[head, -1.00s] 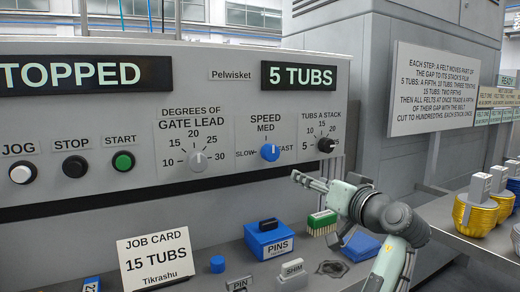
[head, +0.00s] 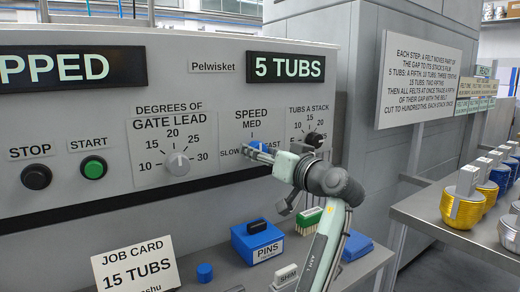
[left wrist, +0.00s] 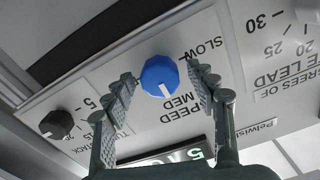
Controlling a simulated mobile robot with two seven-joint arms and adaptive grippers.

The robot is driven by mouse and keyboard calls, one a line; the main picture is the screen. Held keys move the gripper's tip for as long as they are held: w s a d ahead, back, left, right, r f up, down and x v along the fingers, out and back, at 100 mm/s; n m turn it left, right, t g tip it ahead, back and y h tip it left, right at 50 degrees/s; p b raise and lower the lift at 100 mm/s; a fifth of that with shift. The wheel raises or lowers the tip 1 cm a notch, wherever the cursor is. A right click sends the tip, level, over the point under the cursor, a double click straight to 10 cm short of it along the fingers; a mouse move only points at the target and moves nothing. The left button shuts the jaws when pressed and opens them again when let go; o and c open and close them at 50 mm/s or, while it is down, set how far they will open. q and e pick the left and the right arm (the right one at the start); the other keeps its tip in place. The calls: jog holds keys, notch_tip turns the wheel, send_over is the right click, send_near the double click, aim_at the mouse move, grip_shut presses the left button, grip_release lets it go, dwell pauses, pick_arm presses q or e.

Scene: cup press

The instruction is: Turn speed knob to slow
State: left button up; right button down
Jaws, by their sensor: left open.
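The blue speed knob (head: 257,145) is on the grey control panel, under the SPEED label, and is partly hidden by my left gripper (head: 252,151) in the head view. In the left wrist view the speed knob (left wrist: 157,74) shows clearly, with its white pointer line towards MED. The SLOW label (left wrist: 207,49) is beside it. My left gripper (left wrist: 160,82) is open, with one finger on either side of the knob in that view. Whether the fingers touch it I cannot tell. My right gripper is not in view.
The black tubs-a-stack knob (head: 314,139) is close on the right, and the grey gate lead knob (head: 177,164) on the left. Start (head: 93,167) and stop (head: 36,176) buttons are further left. A blue pins box (head: 257,242) and a job card (head: 136,266) are below.

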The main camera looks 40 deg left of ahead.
pick_arm(q)
jog(key=shift+w+a, duration=0.1)
jog(key=shift+a, duration=0.2)
jog(key=c, duration=1.2)
